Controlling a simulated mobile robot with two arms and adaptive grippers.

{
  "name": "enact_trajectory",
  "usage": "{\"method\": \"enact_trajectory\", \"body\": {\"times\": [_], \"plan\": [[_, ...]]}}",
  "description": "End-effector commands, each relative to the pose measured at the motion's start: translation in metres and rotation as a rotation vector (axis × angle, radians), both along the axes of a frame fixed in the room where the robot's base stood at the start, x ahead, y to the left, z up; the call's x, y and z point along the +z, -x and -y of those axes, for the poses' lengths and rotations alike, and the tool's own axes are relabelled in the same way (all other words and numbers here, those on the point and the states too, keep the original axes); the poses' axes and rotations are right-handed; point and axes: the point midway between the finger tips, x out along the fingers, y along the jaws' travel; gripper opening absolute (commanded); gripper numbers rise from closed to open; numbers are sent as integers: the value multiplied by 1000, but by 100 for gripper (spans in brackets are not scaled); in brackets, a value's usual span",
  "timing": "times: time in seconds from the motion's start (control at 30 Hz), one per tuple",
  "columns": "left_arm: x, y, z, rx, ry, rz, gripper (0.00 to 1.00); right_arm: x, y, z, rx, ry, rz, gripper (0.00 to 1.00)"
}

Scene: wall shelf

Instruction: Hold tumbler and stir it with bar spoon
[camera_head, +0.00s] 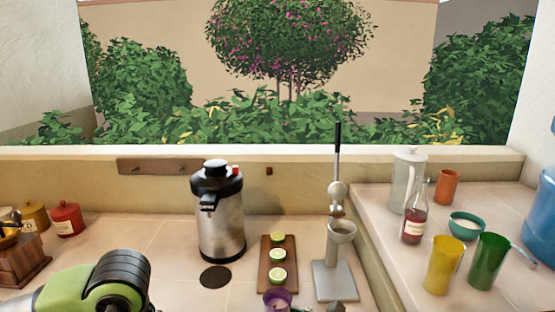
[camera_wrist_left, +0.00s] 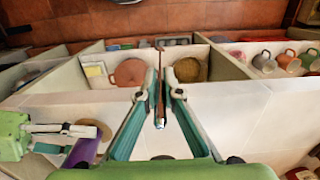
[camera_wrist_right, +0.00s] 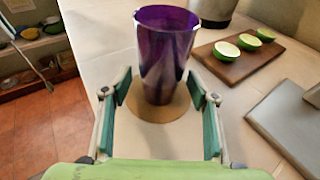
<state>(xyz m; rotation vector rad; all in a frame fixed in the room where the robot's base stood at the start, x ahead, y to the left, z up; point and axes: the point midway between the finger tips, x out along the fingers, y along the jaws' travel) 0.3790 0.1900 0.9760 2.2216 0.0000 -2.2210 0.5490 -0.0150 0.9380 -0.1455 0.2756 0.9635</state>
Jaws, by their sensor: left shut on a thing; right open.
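The purple tumbler (camera_wrist_right: 165,55) stands upright on a round brown coaster (camera_wrist_right: 150,108) between the fingers of my right gripper (camera_wrist_right: 160,105). The fingers are open, with a gap on each side of it. The tumbler also shows at the bottom edge of the head view (camera_head: 277,299) and at the left of the left wrist view (camera_wrist_left: 82,153). My left gripper (camera_wrist_left: 160,92) is shut on a thin rod, the bar spoon (camera_wrist_left: 160,120). A thin metal rod, seemingly the spoon (camera_wrist_right: 35,62), slants at the left of the right wrist view, apart from the tumbler.
A brown board with lime halves (camera_head: 263,270), a juice press (camera_head: 335,280) and a steel dispenser (camera_head: 220,225) stand behind the tumbler. The right counter holds a yellow cup (camera_head: 444,265), a green cup (camera_head: 487,262) and a red bottle (camera_head: 414,222). Red floor (camera_wrist_right: 40,135) shows beside the counter.

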Motion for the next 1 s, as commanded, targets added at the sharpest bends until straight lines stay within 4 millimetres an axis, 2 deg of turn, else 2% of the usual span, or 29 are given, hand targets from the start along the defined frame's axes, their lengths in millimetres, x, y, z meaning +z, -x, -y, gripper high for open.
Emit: {"method": "enact_trajectory", "body": {"times": [0.4, 0.43, 0.53, 1.0], "plan": [[0, 0, 0, 0, 0, 0, 0, -2, -4, -6, 0, 1, 1, 54], [0, 0, 0, 0, 0, 0, 0, -2, -4, -6, 0, 1, 1, 52], [0, 0, 0, 0, 0, 0, 0, -2, -4, -6, 0, 1, 1, 26], [0, 0, 0, 0, 0, 0, 0, -2, -4, -5, -1, 1, 0, 26]]}}
